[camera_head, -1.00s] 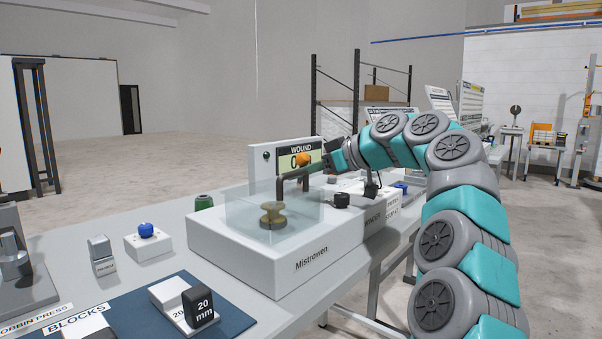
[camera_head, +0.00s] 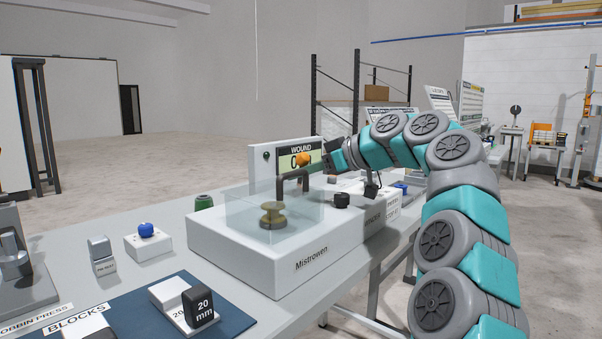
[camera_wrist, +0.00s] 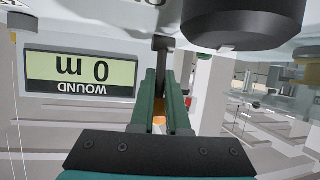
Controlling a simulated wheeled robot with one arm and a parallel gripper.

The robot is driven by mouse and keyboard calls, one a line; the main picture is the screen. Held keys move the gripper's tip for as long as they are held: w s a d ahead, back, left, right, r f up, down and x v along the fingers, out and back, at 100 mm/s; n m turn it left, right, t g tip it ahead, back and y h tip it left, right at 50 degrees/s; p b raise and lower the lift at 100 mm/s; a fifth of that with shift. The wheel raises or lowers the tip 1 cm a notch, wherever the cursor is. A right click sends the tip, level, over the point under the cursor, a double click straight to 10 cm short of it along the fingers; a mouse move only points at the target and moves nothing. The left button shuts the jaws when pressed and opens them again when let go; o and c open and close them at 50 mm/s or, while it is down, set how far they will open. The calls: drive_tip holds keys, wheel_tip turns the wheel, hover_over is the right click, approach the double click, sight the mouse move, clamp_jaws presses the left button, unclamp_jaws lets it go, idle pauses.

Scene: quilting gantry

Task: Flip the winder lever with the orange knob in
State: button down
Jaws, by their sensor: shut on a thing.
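The winder is a white box labelled Mistrowen (camera_head: 275,262) on the grey table, with a clear guard (camera_head: 240,208) around a brass bobbin spindle (camera_head: 271,214). Its dark lever (camera_head: 281,187) bends over above the guard, beside the orange knob (camera_head: 303,159). My gripper (camera_head: 322,158) reaches in from the right at the knob. In the wrist view, my gripper's green fingers (camera_wrist: 163,95) are shut around the lever's dark shaft (camera_wrist: 162,55). A bit of the orange knob (camera_wrist: 159,123) shows between them; the fingers hide the rest.
A WOUND display (camera_head: 298,150) stands behind the lever; the wrist view reads it upside down as 0 m. A black knob (camera_head: 341,200) sits on the box to the right.

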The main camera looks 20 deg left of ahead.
drive_tip(key=shift+d+f+b, duration=0.1)
drive_tip(key=shift+f+b, duration=0.2)
drive_tip(key=shift+b, duration=0.7)
drive_tip(key=shift+s+d+y+b, duration=0.15)
drive_tip(key=shift+y+b, duration=0.35)
drive_tip(key=shift+b, duration=0.35)
drive_tip(key=shift+r+t, duration=0.25)
drive_tip(key=shift+t, duration=0.05)
drive_tip(key=c, duration=0.9)
unclamp_jaws()
drive_tip(key=shift+v, duration=3.9)
